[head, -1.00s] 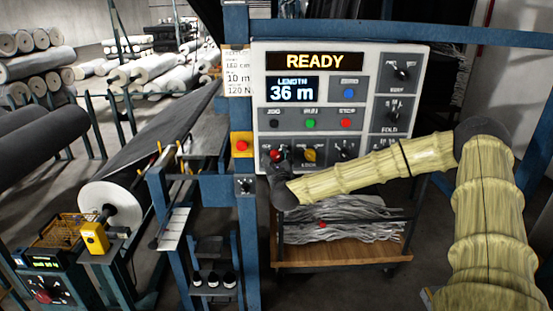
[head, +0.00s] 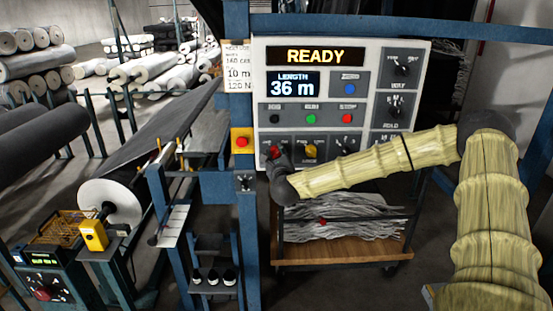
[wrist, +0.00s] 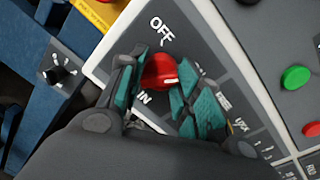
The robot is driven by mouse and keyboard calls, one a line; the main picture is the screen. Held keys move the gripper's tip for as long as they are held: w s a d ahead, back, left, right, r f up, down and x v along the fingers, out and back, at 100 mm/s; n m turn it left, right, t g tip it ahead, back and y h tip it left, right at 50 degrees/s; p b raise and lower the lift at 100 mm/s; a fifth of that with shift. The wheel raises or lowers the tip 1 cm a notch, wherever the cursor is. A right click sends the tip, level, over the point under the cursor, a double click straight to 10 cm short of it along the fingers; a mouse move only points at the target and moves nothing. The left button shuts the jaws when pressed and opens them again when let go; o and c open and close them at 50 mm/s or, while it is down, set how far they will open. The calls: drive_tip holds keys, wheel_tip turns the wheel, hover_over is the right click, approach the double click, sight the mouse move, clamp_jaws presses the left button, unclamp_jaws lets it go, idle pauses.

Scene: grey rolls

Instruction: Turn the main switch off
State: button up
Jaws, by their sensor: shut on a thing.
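The main switch is a red knob (wrist: 160,70) at the lower left of the control panel (head: 343,50); a bit of it also shows in the head view (head: 273,152). In the wrist view, "OFF" is printed above the knob, and a label below it is partly covered by my gripper. My gripper (wrist: 156,82) is shut on the red knob, with one teal-padded finger on each side. In the head view my gripper (head: 281,159) hides most of the knob. The panel display reads "READY" and the length reads 36 m.
A yellow knob (head: 310,150) sits just right of the switch. Green (head: 311,118) and red (head: 347,118) push buttons are above. A red button on a yellow box (head: 241,141) is on the blue post to the left. A wooden-shelved cart (head: 345,250) stands below.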

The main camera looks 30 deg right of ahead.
drive_tip(key=n+b, duration=0.1)
drive_tip(key=n, duration=0.2)
drive_tip(key=shift+r+n, duration=0.1)
drive_tip(key=shift+n, duration=0.2)
drive_tip(key=n+b, duration=0.1)
drive_tip(key=n, duration=0.3)
drive_tip(key=shift+r+g, duration=0.1)
drive_tip(key=shift+g, duration=0.3)
drive_tip(key=n+b, duration=0.1)
drive_tip(key=n, duration=0.2)
drive_tip(key=shift+w+n+h, duration=0.1)
drive_tip(key=shift+n+h, duration=0.2)
drive_tip(key=shift+n+g, duration=0.3)
drive_tip(key=shift+n, duration=1.4)
drive_tip(key=o, duration=1)
drive_tip(key=shift+a, duration=0.15)
